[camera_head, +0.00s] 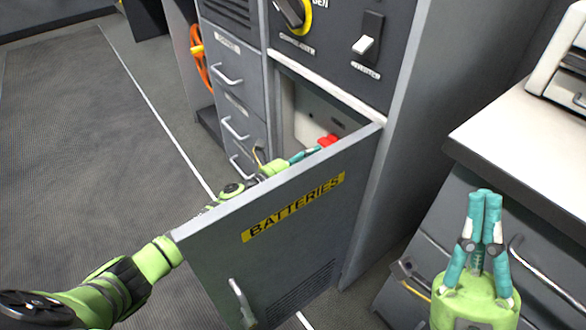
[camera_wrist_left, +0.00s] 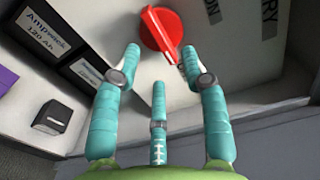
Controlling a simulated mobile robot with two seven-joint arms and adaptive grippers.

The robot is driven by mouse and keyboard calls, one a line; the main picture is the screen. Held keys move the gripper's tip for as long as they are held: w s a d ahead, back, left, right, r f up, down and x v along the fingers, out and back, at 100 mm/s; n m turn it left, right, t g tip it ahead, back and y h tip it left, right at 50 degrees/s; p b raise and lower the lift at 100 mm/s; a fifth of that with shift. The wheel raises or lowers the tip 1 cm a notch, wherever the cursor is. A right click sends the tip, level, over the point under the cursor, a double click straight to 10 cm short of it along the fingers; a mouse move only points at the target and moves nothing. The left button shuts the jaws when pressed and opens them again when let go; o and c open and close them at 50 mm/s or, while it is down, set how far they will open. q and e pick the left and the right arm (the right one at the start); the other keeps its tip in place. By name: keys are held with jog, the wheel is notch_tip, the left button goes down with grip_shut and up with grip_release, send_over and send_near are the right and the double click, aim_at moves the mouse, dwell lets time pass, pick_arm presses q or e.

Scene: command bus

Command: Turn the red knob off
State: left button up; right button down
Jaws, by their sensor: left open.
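The red knob (camera_head: 328,140) is on the inner wall of the open battery compartment. In the left wrist view the red knob (camera_wrist_left: 160,30) is round with a raised grip bar slanting down to the right. My left gripper (camera_head: 312,150) reaches behind the door into the compartment, its fingertips close to the knob. In the left wrist view my left gripper (camera_wrist_left: 160,58) is open, with one finger on each side just below the knob. I cannot tell whether the right finger touches the grip bar. My right gripper (camera_head: 484,196) points up at the right, its fingers together and empty.
The open BATTERIES door (camera_head: 290,230) stands in front of my left forearm. Labelled batteries (camera_wrist_left: 60,30) stand left of the knob, with a small dark box (camera_wrist_left: 52,117) below them. Drawers with handles (camera_head: 235,125) are left of the compartment. A white-topped counter (camera_head: 520,150) is at the right.

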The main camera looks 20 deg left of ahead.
pick_arm(q)
jog(key=v, duration=0.8)
